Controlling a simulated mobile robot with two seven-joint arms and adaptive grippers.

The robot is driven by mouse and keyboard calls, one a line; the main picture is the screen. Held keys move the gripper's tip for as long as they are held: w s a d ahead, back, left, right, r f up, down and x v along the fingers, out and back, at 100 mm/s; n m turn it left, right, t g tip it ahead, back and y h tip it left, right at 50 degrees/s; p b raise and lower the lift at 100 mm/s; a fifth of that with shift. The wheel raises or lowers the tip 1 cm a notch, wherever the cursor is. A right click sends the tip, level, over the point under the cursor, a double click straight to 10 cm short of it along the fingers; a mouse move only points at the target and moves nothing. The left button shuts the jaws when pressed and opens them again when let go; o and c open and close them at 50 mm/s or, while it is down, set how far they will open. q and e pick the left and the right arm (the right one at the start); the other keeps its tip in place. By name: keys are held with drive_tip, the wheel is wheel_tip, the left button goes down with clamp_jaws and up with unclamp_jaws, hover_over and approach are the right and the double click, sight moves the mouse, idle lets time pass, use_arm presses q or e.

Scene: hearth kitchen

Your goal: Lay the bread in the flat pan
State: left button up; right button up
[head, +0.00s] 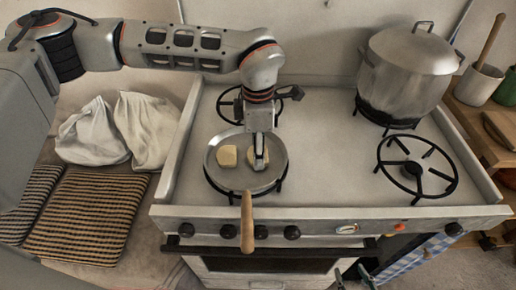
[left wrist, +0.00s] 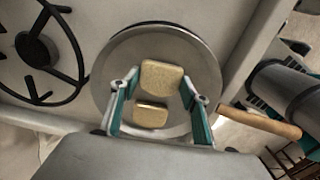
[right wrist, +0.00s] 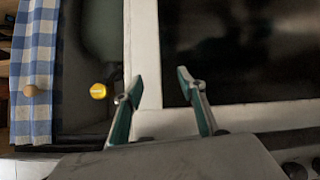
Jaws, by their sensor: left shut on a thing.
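The flat pan (head: 208,172) sits on the front left burner, its wooden handle (head: 247,222) pointing to the front. One pale bread slice (head: 227,156) lies flat in the pan. A second bread slice (head: 252,156) is between the fingertips of my left gripper (head: 261,163), over the right part of the pan. In the left wrist view the held slice (left wrist: 162,77) is above the free one (left wrist: 150,116), and the left gripper (left wrist: 160,79) is shut on it. Whether it touches the pan is unclear. My right gripper (right wrist: 165,82) is open and empty, before the stove.
A large lidded pot (head: 405,70) stands on the back right burner. The front right burner (head: 415,168) is bare. Cloth sacks (head: 120,130) and a striped cloth (head: 88,215) lie left of the stove. A blue checked towel (right wrist: 38,60) hangs beside the oven door (right wrist: 240,50).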

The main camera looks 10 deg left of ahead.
use_arm(q)
drive_tip(key=shift+f, duration=0.15)
drive_tip(key=o, duration=0.8)
wheel_tip(320, 180, up, 12)
drive_tip(key=shift+r+p, duration=0.2)
drive_tip(key=shift+p, duration=0.1)
drive_tip(key=shift+s+f, duration=0.1)
